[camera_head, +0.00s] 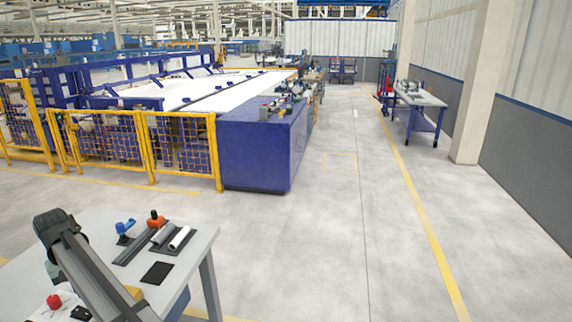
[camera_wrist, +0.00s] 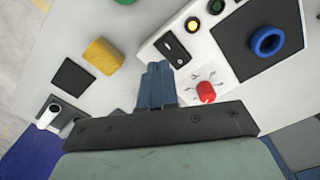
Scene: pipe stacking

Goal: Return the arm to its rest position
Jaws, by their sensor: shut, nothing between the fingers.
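My gripper (camera_wrist: 157,68) shows in the wrist view with its two blue-grey fingers together and nothing between them. It is above the pale table (camera_wrist: 60,25), apart from the objects there. In the head view, my arm rises at the lower left over the table (camera_head: 205,240), and my fingers cannot be made out. Two short pipes, one grey (camera_head: 163,234) and one white (camera_head: 179,238), lie side by side on a dark holder. A pipe end (camera_wrist: 48,116) shows at the lower left of the wrist view.
A yellow block (camera_wrist: 103,56), a black square pad (camera_wrist: 73,77) and a white control panel with a red knob (camera_wrist: 205,92) surround the fingers. A blue ring (camera_wrist: 267,41) lies on a dark plate. Blue (camera_head: 124,228) and orange (camera_head: 156,218) items stand at the table's back edge.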

